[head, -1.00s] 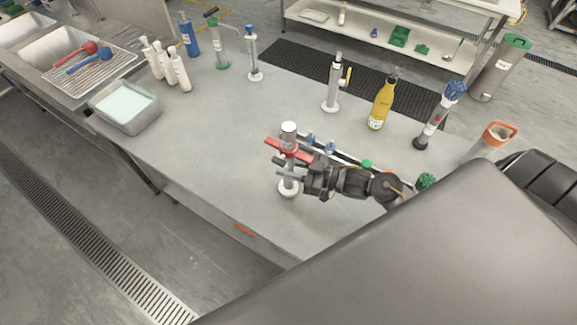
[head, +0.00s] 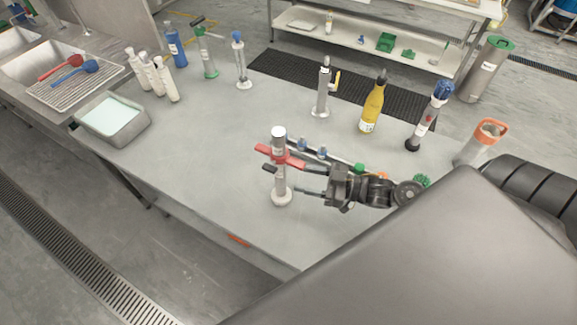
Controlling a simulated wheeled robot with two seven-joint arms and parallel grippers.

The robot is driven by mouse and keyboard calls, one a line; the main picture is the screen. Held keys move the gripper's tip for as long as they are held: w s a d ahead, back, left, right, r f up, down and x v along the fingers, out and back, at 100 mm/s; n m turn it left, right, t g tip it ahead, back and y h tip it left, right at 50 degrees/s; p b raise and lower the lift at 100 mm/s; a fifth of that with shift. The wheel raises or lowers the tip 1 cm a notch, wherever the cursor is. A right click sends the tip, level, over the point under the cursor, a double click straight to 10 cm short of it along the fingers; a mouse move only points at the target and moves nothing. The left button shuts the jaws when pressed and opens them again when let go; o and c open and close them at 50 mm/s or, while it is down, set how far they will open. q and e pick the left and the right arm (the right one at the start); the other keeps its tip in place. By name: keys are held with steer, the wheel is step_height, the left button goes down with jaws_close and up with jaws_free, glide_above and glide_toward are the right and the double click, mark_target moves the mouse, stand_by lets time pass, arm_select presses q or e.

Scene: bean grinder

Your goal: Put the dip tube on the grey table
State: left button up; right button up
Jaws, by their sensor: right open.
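The grey table (head: 215,150) fills the middle of the head view. A silver upright cylinder (head: 280,183) with a red cross-handle and a round white foot stands near its front edge. My right gripper (head: 299,181) is open just right of this cylinder, its fingers pointing left at its lower half. A long thin tube (head: 338,159) with blue fittings lies on the table behind my gripper, its right part partly hidden by my arm. I cannot tell for sure which of these is the dip tube. My left gripper is out of view.
A yellow bottle (head: 372,108), a silver pump (head: 322,92) and a blue-topped tube (head: 428,117) stand along the back. White bottles (head: 166,82) and a grey tub (head: 112,119) stand at the left. An orange-topped container (head: 478,143) is at the right. The table's left middle is clear.

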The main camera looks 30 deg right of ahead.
steer(key=shift+b+v, duration=0.4)
steer(key=shift+v, duration=1.85)
steer(key=shift+s, duration=0.1)
